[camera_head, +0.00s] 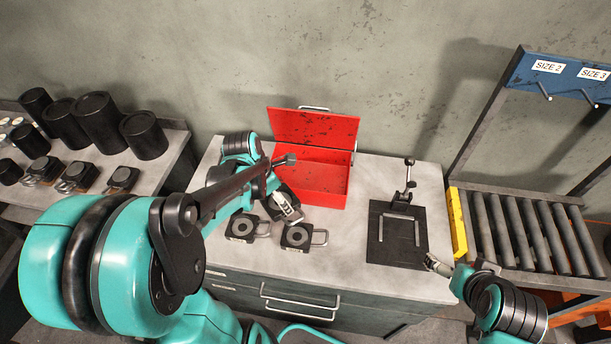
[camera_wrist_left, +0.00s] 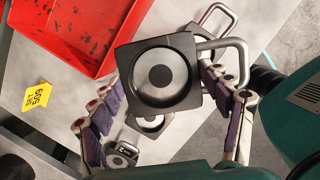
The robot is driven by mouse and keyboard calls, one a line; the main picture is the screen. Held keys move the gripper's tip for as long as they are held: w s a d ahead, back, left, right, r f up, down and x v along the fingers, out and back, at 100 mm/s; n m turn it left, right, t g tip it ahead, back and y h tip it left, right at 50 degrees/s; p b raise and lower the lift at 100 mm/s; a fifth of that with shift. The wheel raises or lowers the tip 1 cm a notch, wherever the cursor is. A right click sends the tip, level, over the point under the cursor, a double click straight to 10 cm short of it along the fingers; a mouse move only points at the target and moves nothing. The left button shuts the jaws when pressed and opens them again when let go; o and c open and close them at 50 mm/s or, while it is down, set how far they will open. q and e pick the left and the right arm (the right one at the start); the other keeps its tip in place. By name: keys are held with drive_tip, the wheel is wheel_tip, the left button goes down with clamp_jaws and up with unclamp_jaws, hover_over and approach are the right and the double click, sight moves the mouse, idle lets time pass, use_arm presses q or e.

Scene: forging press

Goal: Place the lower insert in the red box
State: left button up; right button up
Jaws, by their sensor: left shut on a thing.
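The red box (camera_head: 327,186) stands open on the bench with its lid raised at the back; part of it shows at top left in the left wrist view (camera_wrist_left: 104,62). My left gripper (camera_head: 287,207) is just in front of the box's left part. In the left wrist view its fingers (camera_wrist_left: 163,75) are shut on opposite sides of a square black insert (camera_wrist_left: 133,60) with a round grey centre and a metal handle. Two similar inserts, a left one (camera_head: 241,227) and a right one (camera_head: 297,236), lie on the bench. My right gripper (camera_head: 432,262) is near the black plate's front edge; its opening is unclear.
A black plate (camera_head: 385,255) with a lever fixture (camera_head: 404,190) lies right of the box. A yellow guard (camera_head: 457,222) and roller rack (camera_head: 520,235) stand further right. Black cylinders (camera_head: 97,122) fill the left bench.

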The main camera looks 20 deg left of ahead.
use_arm(q)
drive_tip(key=w+a+b, duration=0.1)
drive_tip(key=w+a, duration=0.1)
drive_tip(key=w, duration=0.7)
drive_tip(key=w+a+b, duration=0.1)
drive_tip(key=w+a, duration=0.2)
drive_tip(key=w, duration=0.6)
drive_tip(key=b+x, duration=0.1)
drive_tip(key=x, duration=0.4)
drive_tip(key=s+b+x, duration=0.1)
drive_tip(key=x, duration=0.1)
drive_tip(key=shift+a+f+b, duration=0.3)
drive_tip(key=shift+a+f, duration=0.1)
drive_tip(key=shift+f, duration=0.05)
drive_tip(key=x, duration=0.2)
drive_tip(key=b+x, duration=0.1)
drive_tip(key=shift+s+a+f, duration=0.2)
drive_tip(key=shift+a+f, duration=0.05)
drive_tip(key=shift+f, duration=0.15)
drive_tip(key=shift+w, duration=0.1)
